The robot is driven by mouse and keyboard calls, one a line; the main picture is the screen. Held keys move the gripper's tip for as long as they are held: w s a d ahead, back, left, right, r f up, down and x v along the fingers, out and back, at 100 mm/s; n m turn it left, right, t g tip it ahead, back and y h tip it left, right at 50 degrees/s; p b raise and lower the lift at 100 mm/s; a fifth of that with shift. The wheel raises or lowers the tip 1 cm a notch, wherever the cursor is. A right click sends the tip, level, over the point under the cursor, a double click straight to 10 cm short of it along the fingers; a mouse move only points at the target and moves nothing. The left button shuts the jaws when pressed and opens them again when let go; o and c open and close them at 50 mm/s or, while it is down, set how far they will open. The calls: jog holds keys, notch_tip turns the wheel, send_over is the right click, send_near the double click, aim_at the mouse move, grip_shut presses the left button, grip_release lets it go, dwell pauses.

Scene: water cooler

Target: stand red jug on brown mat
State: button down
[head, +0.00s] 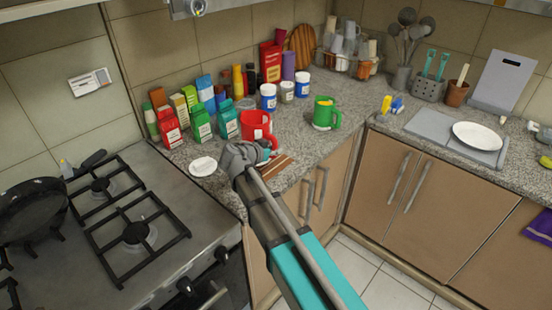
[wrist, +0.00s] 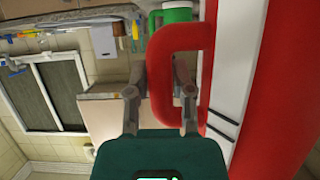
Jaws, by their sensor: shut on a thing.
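The red jug (head: 257,126) is upright near the counter's front edge in the head view, its lower part hidden by my gripper. In the wrist view the red jug (wrist: 280,90), with a white label, fills the right side. My gripper (head: 264,152) is shut on its handle. In the wrist view my gripper (wrist: 160,70) has one finger on each side of the handle's bar. The brown mat (head: 274,171) lies at the counter's front edge, just in front of the jug and partly hidden by my arm. I cannot tell whether the jug's base touches anything.
A green mug (head: 326,113) stands to the right of the jug. Several cartons, including a teal one (head: 228,120), stand close on the left. A white dish (head: 203,166) lies at the left front. Jars (head: 268,97) stand behind. Counter right of the mat is clear.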

jog(key=shift+f+b, duration=0.8)
jog(key=shift+f, duration=0.3)
jog(key=shift+f, duration=0.1)
jog(key=c, duration=0.5)
grip_release()
jog(key=shift+p+v, duration=0.35)
jog(key=shift+v, duration=0.4)
jog(key=p+v, duration=0.4)
jog(key=v, duration=0.6)
jog(key=shift+s+r, duration=0.25)
jog(key=shift+r, duration=0.05)
